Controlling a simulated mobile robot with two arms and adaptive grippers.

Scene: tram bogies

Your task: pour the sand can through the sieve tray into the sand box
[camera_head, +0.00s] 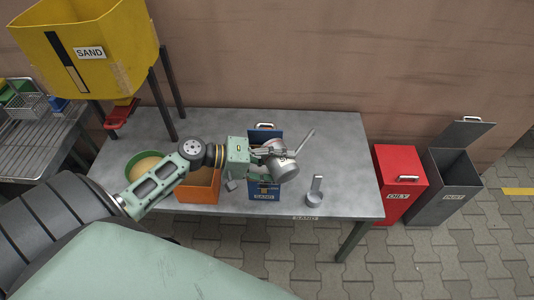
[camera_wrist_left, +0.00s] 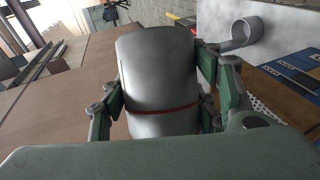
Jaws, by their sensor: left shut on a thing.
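The sand can (camera_head: 282,165) is a silver cylinder with a thin red band, also large in the left wrist view (camera_wrist_left: 158,70). My left gripper (camera_head: 266,152) is shut around it and holds it tilted over the blue sand box (camera_head: 264,192). The box stands on the table with its lid raised behind. The sieve tray is mostly hidden under the can; a perforated light surface, likely the tray, shows in the left wrist view (camera_wrist_left: 266,118). The can's mouth and any flowing sand cannot be made out. My right gripper is not in view.
On the grey table (camera_head: 340,160) are an orange box (camera_head: 198,190), a green bowl (camera_head: 147,163) and a metal scoop (camera_head: 315,192). A yellow sand hopper (camera_head: 95,50) stands at left. Red (camera_head: 400,175) and grey (camera_head: 452,180) bins stand right. The table's right side is clear.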

